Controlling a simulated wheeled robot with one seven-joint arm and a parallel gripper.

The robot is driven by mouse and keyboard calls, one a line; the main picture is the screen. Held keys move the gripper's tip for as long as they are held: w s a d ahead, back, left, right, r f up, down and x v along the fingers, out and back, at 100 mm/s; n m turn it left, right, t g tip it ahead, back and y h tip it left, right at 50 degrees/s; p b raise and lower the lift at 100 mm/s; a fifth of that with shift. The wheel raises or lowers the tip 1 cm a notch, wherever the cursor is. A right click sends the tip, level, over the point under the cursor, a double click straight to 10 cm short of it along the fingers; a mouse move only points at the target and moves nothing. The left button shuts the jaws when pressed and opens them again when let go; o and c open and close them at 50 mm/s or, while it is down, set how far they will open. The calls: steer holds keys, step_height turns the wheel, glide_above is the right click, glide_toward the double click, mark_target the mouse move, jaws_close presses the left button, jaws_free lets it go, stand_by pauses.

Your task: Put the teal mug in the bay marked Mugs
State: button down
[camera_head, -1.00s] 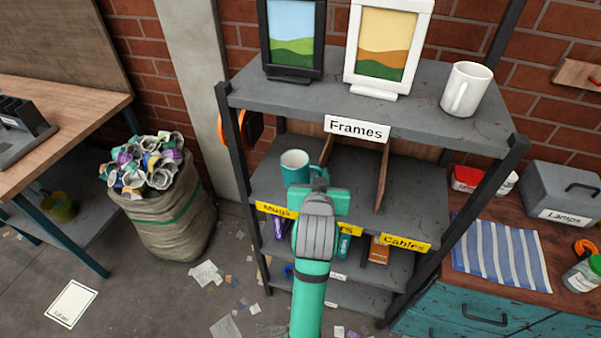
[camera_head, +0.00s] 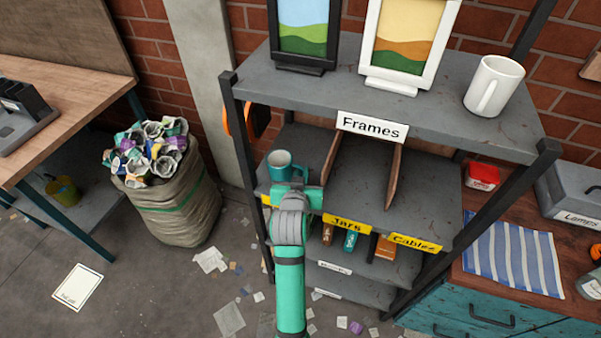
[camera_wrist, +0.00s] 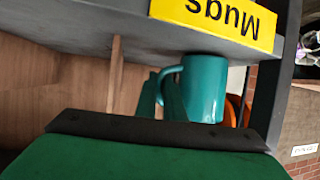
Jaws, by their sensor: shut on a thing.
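The teal mug (camera_head: 287,165) is upright in the left bay of the shelf's middle level, left of a wooden divider (camera_head: 331,168). It also shows in the wrist view (camera_wrist: 205,88), where the picture is upside down. My gripper (camera_head: 292,186) is at the front of this bay, its fingers (camera_wrist: 162,96) shut on the mug's handle side. The yellow Mugs label (camera_wrist: 215,18) on the shelf edge is clear in the wrist view; in the head view my arm hides most of it. I cannot tell whether the mug's base touches the shelf board.
The Jars label (camera_head: 346,224) and Cables label (camera_head: 414,243) mark bays to the right. The top level (camera_head: 440,112), marked Frames, overhangs and holds two picture frames and a white mug (camera_head: 494,86). A dark post (camera_head: 246,160) borders the left side.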

steer(key=shift+d+f, duration=0.15)
steer(key=shift+d, duration=0.1)
steer(key=c, duration=1.8)
jaws_free()
steer(key=shift+c, duration=0.2)
steer(key=shift+s+a+r, duration=0.15)
steer(key=shift+s+r, duration=0.1)
steer(key=shift+s, duration=0.3)
steer(key=v, duration=1.1)
